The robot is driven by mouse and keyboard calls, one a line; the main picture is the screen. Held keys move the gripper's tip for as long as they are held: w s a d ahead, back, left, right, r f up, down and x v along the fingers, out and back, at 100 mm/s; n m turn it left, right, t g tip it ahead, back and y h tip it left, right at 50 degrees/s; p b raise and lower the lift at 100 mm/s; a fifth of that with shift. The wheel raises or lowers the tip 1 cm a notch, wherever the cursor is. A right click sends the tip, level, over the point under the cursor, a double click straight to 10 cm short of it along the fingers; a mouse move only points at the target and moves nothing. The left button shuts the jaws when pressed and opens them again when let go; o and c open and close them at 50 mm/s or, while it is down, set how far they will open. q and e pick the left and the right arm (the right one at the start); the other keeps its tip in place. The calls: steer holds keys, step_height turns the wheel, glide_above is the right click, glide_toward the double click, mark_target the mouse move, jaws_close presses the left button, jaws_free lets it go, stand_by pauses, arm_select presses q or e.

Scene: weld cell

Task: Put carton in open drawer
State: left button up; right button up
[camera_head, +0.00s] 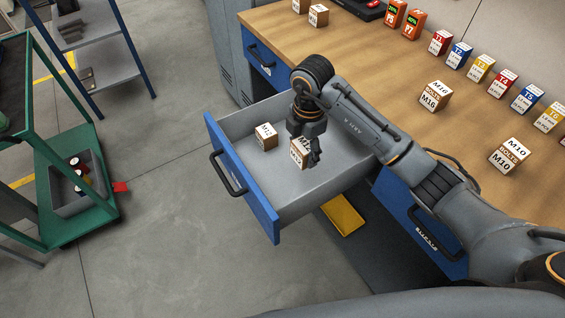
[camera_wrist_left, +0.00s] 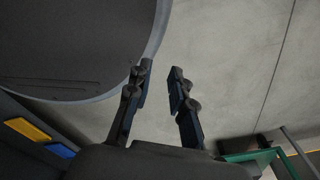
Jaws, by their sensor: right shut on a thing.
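The open drawer (camera_head: 240,178) with a blue front sticks out from the workbench. My right gripper (camera_head: 307,157) points down over the drawer and is shut on a second carton (camera_head: 298,154). That carton is inside the drawer's outline; I cannot tell whether it touches the drawer floor. The gripper partly hides it. My left gripper (camera_wrist_left: 160,95) shows in the left wrist view, open and empty, with bare floor beyond its fingers. It is not in the head view.
On the wooden benchtop (camera_head: 380,72) stand an M16 carton (camera_head: 435,96), an M10 carton (camera_head: 509,155) and a row of small coloured boxes (camera_head: 481,68). A green cart (camera_head: 75,215) stands at the left. A yellow bin (camera_head: 343,214) lies below the drawer. Floor before the drawer is clear.

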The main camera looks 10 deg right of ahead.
steer(key=shift+a+f, duration=0.65)
steer(key=shift+f, duration=0.25)
glide_above(297, 182)
step_height(297, 182, down, 4)
steer(key=shift+f, duration=0.25)
arm_select(q)
steer(key=shift+w+d+r+p, duration=0.3)
steer(key=shift+r+p, duration=0.1)
arm_select(e)
steer(key=shift+f, duration=2.3)
steer(key=o, duration=1.6)
steer(key=shift+f, duration=0.2)
arm_select(q)
steer(key=shift+f, duration=0.1)
